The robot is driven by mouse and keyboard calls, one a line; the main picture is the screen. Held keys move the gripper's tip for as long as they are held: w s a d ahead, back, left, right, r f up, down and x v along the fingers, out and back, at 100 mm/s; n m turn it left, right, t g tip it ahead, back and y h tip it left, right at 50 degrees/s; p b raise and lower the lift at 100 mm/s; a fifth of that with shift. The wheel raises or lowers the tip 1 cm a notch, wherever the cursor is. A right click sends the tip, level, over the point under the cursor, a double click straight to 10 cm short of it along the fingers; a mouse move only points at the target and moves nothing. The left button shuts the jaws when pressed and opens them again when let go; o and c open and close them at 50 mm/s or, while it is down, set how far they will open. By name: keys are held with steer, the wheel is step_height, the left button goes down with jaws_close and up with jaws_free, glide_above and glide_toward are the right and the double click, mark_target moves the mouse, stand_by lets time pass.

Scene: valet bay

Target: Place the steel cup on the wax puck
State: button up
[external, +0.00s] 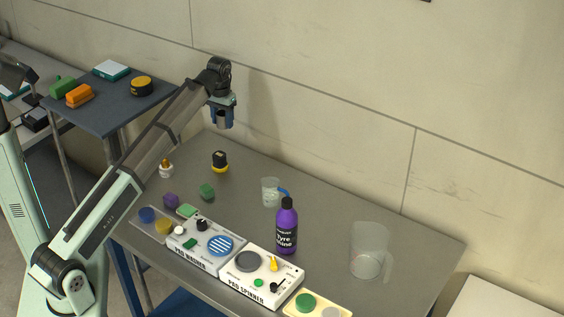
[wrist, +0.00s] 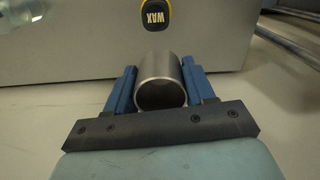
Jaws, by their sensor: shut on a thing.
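My gripper (external: 222,122) is raised above the back left end of the grey workbench. In the wrist view its two blue fingers (wrist: 161,88) are shut on the steel cup (wrist: 160,70), one on each side. The cup's round open rim faces the wrist camera. In the external view the cup is small and mostly hidden by the fingers. The wax puck (external: 220,161), black on top with a yellow edge, sits on the bench below the gripper. In the wrist view the puck (wrist: 155,14) shows its WAX label at the top edge, apart from the cup.
A small orange-topped bottle (external: 166,169) and a green block (external: 207,191) stand near the puck. A clear cup (external: 270,191), a purple bottle (external: 287,226) and a clear jug (external: 369,251) are farther right. Pad machines (external: 262,275) line the front.

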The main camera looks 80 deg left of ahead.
mark_target(219, 155)
steer(key=shift+s+d+f+n, duration=0.4)
steer(key=shift+d+f+n, duration=0.25)
steer(key=shift+f, duration=0.95)
steer(key=shift+s+d+f+n, duration=0.4)
steer(key=shift+f+n, duration=0.35)
steer(key=shift+f, duration=0.9)
steer(key=shift+s+d+f+n, duration=0.4)
steer(key=shift+d+f+n, duration=0.25)
steer(key=shift+f, duration=0.95)
steer(key=shift+a+f, duration=0.1)
steer(key=shift+f, duration=0.05)
steer(key=o, duration=1)
steer(key=shift+o, duration=0.2)
step_height(219, 155, up, 12)
steer(key=shift+r, duration=0.2)
